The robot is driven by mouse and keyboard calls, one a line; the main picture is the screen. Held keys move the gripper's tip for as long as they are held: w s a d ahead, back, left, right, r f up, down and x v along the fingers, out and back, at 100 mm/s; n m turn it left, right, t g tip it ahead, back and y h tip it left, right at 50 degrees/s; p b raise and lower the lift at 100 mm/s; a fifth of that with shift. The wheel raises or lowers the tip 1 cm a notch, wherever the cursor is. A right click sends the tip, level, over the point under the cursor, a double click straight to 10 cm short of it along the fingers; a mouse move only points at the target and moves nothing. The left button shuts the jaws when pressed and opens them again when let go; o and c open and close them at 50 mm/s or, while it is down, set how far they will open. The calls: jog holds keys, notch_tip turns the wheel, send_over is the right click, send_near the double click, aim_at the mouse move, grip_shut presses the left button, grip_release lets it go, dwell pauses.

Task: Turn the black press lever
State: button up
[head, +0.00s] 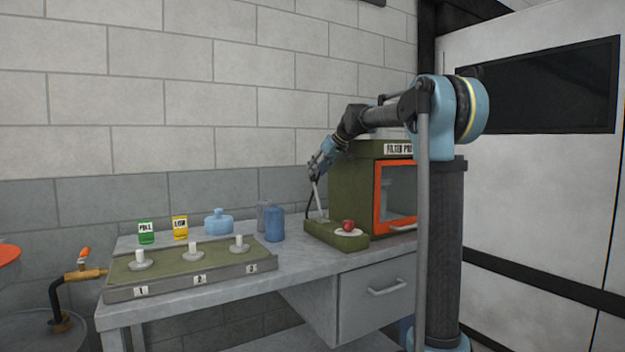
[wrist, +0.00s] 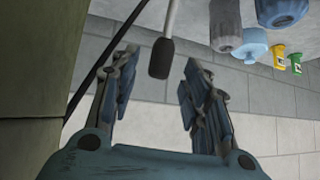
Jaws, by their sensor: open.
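The press lever is a slim grey rod (head: 316,196) with a black grip (wrist: 161,58). It stands at the left side of the green filter press (head: 350,195). My gripper (head: 318,172) is at the lever's upper end in the head view, which hides the grip there. In the wrist view my gripper (wrist: 161,66) is open, and the black grip shows between its two fingertips with a gap on each side. I see no finger touching it. A green surface (wrist: 35,60), probably the press side, fills the left of the wrist view.
The press has an orange-framed door (head: 379,195) and a low green ledge bearing a plate with a red knob (head: 348,225). Bottles, including a blue one (head: 275,224), stand left of it. A numbered green rack (head: 200,265) lies farther left on the bench. A wall stands behind.

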jog(key=shift+x, duration=2.45)
grip_shut()
